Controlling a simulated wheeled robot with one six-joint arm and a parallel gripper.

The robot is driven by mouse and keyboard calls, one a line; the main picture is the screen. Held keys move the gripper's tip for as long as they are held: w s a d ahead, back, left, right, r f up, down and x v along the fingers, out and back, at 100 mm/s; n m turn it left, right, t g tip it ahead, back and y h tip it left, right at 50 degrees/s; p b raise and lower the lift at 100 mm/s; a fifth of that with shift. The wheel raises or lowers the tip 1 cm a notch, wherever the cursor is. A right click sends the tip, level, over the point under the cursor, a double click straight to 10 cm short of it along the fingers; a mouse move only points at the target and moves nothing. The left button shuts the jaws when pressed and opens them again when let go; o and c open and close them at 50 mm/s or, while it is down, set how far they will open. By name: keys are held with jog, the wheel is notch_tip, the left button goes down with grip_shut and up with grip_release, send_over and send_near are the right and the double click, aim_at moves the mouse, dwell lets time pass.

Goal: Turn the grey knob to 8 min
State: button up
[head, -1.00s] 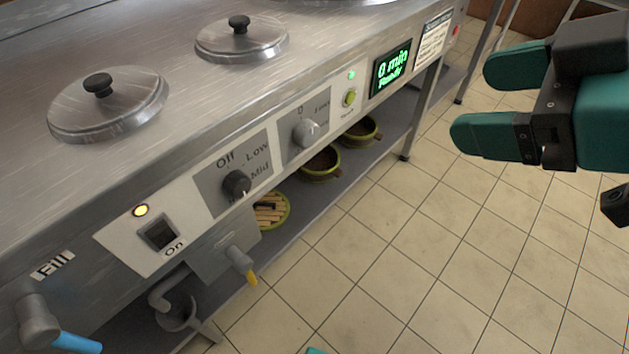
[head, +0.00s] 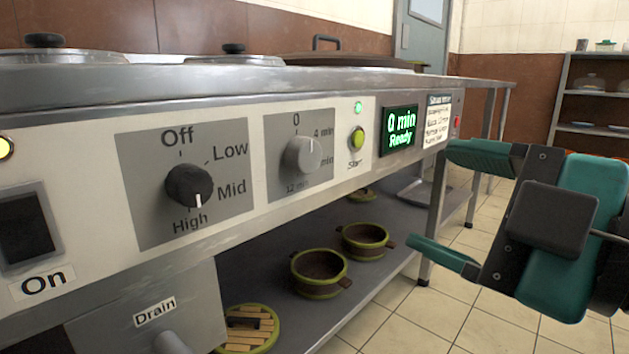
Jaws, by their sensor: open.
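The grey knob (head: 303,156) sits on a grey dial plate on the front panel, with "0" above it, "4 min" at its upper right and "12 min" below. Another "min" label at its lower right is partly hidden by the knob. I cannot clearly tell where its pointer stands. The green display (head: 399,131) reads "0 min Ready". My gripper (head: 430,196) is open and empty, with its teal fingers pointing left. It appears to the right of the knob, clear of it.
A black knob (head: 189,186) points near High, left of the grey knob. Pots (head: 320,272) stand on the lower shelf. Tiled floor is open at the right.

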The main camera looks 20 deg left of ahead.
jog(key=p, duration=0.9)
send_near(310, 157)
jog(key=x, duration=0.7)
jog(key=shift+w+a, duration=0.1)
jog(key=shift+a, duration=0.3)
jog(key=shift+x, duration=0.75)
jog(key=shift+c, duration=0.4)
jog(key=c, duration=0.8)
jog(key=shift+c, duration=0.2)
